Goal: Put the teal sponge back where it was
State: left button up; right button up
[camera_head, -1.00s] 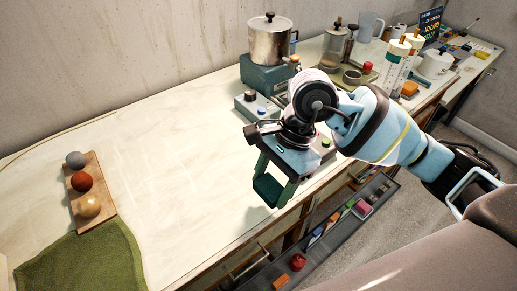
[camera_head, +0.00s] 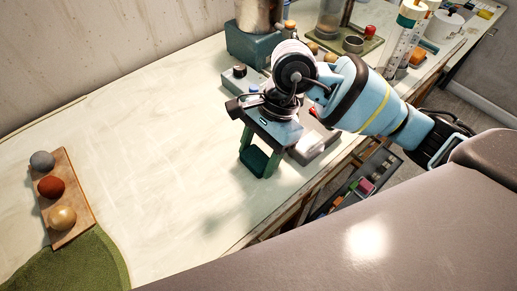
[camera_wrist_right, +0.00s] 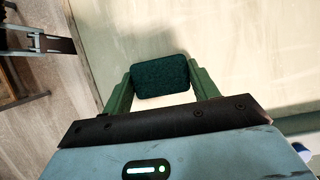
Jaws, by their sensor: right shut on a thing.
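The teal sponge (camera_wrist_right: 160,77) is a dark rounded block. It is held between the two green fingers of my right gripper (camera_wrist_right: 161,84) in the right wrist view. In the head view, my right gripper (camera_head: 258,158) points down over the pale countertop (camera_head: 140,130), near its front edge, with the sponge (camera_head: 254,162) at its fingertips. A shadow lies on the counter below, and the sponge appears held above the surface. My left gripper is in neither view.
A wooden board (camera_head: 75,232) with three balls and a green cloth (camera_head: 75,268) lie at the left. A teal-based device with a metal pot (camera_head: 258,12) stands behind my gripper. An open drawer (camera_head: 378,165) with small items sits below the front edge. The counter's middle is bare.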

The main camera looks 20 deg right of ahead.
jog(key=shift+s+r, duration=0.2)
jog(key=shift+s, duration=0.05)
jog(key=shift+w+f, duration=0.2)
jog(key=shift+f, duration=0.05)
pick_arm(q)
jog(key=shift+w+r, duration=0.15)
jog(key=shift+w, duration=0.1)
pick_arm(e)
jog(key=o, duration=0.9)
jog(key=shift+r, duration=0.15)
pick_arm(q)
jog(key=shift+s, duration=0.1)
pick_arm(e)
jog(key=v, duration=1.2)
jog(key=shift+a+r, duration=0.1)
